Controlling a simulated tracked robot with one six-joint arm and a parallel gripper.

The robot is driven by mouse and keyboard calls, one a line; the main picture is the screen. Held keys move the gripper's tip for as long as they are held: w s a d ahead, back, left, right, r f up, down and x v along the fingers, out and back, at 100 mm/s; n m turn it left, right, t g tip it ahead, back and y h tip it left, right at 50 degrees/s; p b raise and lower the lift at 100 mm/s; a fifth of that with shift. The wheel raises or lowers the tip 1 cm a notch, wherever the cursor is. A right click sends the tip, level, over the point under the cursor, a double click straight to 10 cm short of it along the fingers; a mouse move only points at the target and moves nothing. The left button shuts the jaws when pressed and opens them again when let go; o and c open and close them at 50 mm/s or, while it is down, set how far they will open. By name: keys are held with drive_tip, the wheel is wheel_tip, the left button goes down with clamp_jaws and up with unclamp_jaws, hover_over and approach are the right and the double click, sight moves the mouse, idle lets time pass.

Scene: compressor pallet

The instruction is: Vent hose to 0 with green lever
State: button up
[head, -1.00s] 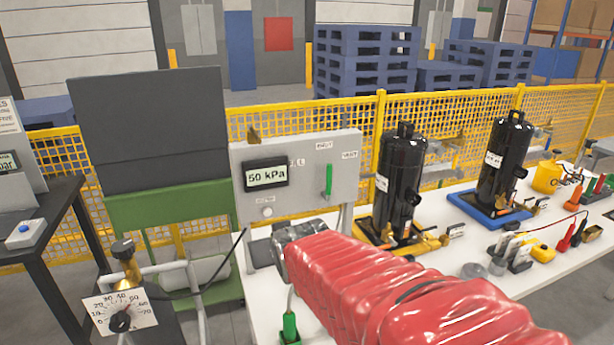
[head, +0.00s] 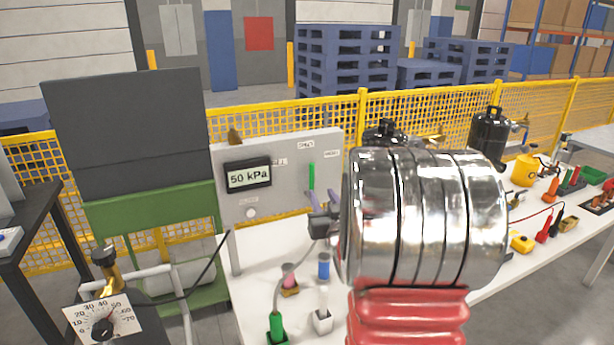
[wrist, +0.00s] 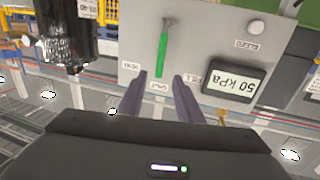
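The green lever (head: 311,176) stands upright on the grey panel (head: 285,150), its free end toward the SHUT label; the VENT label is to its right. In the wrist view, which is upside down, the lever (wrist: 163,54) lies ahead of my gripper, in line with the gap between the fingers. The gauge display (head: 248,177) reads 50 kPa. My gripper (wrist: 164,78) is open and empty, its fingers apart and not visibly touching the lever. In the head view my gripper (head: 327,208) is below and right of the lever, partly hidden by my wrist.
A white knob (head: 251,213) is below the display. Black tanks (head: 489,138) stand right of the panel, one mostly hidden by my arm. Small coloured tools in holders (head: 323,266) stand on the white table in front. A dial gauge (head: 103,325) is at lower left.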

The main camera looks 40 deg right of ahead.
sight(312, 176)
drive_tip(key=shift+w, duration=0.1)
drive_tip(key=x, duration=1.3)
drive_tip(key=shift+w+d, duration=0.1)
drive_tip(key=shift+w, duration=0.25)
drive_tip(key=shift+c, duration=0.3)
clamp_jaws()
